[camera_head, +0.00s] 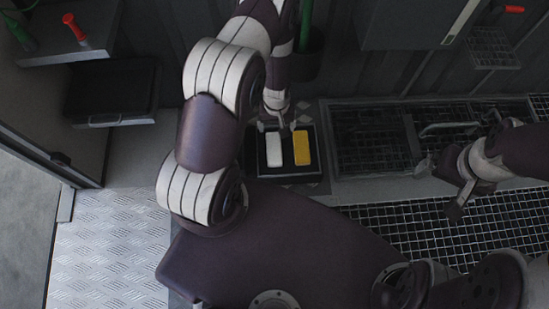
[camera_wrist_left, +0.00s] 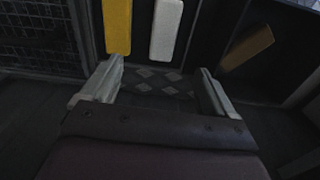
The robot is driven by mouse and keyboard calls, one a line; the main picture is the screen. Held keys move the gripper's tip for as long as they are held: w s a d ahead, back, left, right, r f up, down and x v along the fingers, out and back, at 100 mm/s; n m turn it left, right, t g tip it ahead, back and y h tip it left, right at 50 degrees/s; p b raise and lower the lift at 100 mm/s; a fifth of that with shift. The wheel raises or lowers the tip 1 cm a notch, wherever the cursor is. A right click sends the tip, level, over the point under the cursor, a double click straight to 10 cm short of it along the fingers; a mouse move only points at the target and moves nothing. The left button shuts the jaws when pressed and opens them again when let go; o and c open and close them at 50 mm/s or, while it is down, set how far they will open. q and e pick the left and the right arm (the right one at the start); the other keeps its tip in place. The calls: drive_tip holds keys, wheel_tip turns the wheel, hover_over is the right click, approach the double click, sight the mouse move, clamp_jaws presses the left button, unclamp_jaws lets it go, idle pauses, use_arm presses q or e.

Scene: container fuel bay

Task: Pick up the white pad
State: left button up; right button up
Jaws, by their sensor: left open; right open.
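The white pad (camera_head: 274,150) lies in a black tray (camera_head: 291,178), just left of a yellow pad (camera_head: 302,148). My left gripper (camera_head: 278,124) is open and empty at the far end of the white pad, pointing down. In the left wrist view the white pad (camera_wrist_left: 166,30) is at the top, ahead of the open left gripper (camera_wrist_left: 156,84), with the yellow pad (camera_wrist_left: 118,26) to its left. The pad is not between the fingers there. My right gripper (camera_head: 440,190) is open and empty over the grating at the right.
A dull yellow-brown patch (camera_wrist_left: 248,47) shows at the right in the left wrist view; I cannot tell what it is. Metal grating (camera_head: 450,225) and wire baskets (camera_head: 375,140) lie right of the tray. A red-handled item (camera_head: 75,28) stands on a shelf at upper left.

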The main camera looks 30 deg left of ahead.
use_arm(q)
drive_tip(key=b, duration=0.6)
hover_over(274, 147)
drive_tip(key=shift+n, duration=0.3)
drive_tip(key=f, duration=1.2)
drive_tip(key=shift+s+d+f, duration=0.2)
drive_tip(key=shift+s+d, duration=0.05)
drive_tip(key=shift+d, duration=0.05)
drive_tip(key=f+b, duration=0.4)
drive_tip(key=f, duration=0.1)
drive_tip(key=shift+w+a+f, duration=0.2)
drive_tip(key=shift+a, duration=0.1)
drive_tip(key=shift+r, duration=0.2)
drive_tip(key=shift+c, duration=0.3)
drive_tip(key=c, duration=1)
use_arm(e)
wheel_tip(274, 147, down, 12)
